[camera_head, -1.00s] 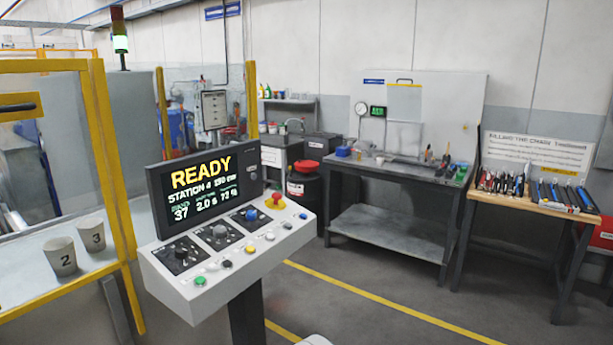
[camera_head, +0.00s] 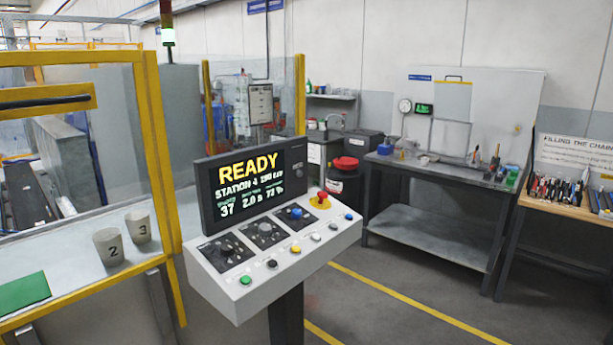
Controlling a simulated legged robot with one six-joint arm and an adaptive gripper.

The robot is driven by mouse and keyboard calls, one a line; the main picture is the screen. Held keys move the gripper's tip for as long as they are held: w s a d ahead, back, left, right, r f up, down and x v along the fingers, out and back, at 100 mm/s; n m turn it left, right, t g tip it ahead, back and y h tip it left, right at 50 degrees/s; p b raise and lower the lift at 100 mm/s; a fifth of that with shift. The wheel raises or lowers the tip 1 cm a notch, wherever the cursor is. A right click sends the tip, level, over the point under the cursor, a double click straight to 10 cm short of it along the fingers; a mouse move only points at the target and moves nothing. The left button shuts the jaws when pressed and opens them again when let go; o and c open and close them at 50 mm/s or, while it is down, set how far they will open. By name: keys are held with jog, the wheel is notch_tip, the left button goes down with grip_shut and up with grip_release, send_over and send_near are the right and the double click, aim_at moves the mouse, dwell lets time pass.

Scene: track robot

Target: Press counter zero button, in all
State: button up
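A control console (camera_head: 275,261) stands on a dark post in the middle of the view. Its screen (camera_head: 246,184) reads READY, with a station line and smaller figures below. A red emergency stop (camera_head: 321,199) on yellow sits at the far right. Button labels are too small to read. My gripper is not in view.
A yellow-framed enclosure (camera_head: 160,150) stands left of the console, with two numbered cups (camera_head: 110,247) and a green sheet (camera_head: 24,292) on its ledge. A workbench (camera_head: 433,172) and a tool table (camera_head: 560,205) stand right. Grey floor lies between.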

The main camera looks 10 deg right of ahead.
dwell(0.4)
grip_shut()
